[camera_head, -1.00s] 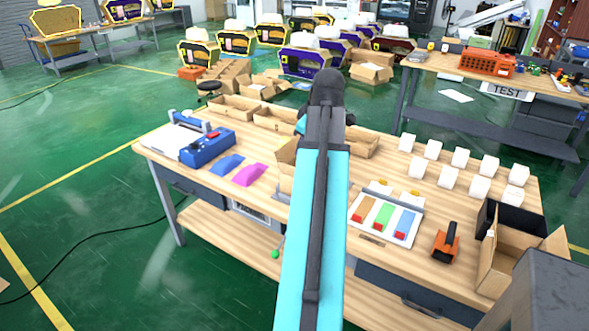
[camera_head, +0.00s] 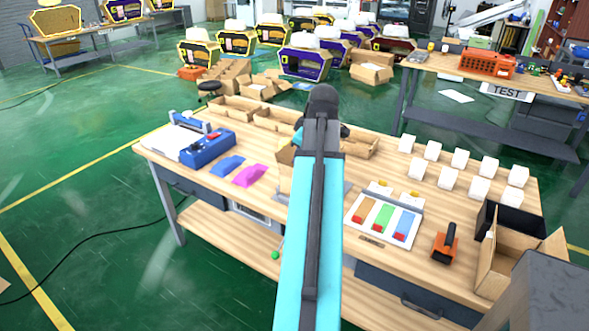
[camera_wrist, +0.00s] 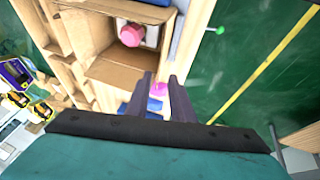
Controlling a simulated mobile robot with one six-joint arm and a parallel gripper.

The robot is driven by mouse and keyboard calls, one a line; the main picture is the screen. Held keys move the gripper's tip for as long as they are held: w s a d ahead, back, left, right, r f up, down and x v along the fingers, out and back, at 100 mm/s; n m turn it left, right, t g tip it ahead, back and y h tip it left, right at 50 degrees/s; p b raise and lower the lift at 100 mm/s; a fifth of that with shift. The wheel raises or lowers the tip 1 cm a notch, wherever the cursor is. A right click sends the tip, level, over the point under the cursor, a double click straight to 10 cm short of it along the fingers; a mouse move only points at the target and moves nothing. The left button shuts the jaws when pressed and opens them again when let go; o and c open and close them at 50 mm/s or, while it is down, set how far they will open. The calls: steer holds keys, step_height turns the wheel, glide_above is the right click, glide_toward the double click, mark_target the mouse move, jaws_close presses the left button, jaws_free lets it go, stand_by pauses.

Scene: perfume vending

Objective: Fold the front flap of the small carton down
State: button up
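The small carton (camera_wrist: 103,42) is an open brown cardboard box in the wrist view. A pink round-topped item (camera_wrist: 131,35) sits in a pale insert inside it. A brown cardboard panel (camera_wrist: 122,72) lies along its lower side, near my fingers; I cannot tell whether they touch. In the head view only a sliver of the carton (camera_head: 286,155) shows left of my arm; the rest is hidden. My gripper (camera_wrist: 162,84) has two dark fingers with a narrow gap, through which pink and blue things show; it holds nothing visible.
A blue device (camera_head: 207,148), a blue sheet (camera_head: 229,165) and a magenta sheet (camera_head: 249,175) lie left on the table. A coloured tray (camera_head: 383,218), several white blocks (camera_head: 432,150) and an open box (camera_head: 497,262) are right. Brown trays (camera_head: 238,108) line the back.

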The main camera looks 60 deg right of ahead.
steer(key=shift+p+x, duration=0.75)
steer(key=shift+x, duration=4)
steer(key=shift+c, duration=0.3)
jaws_close()
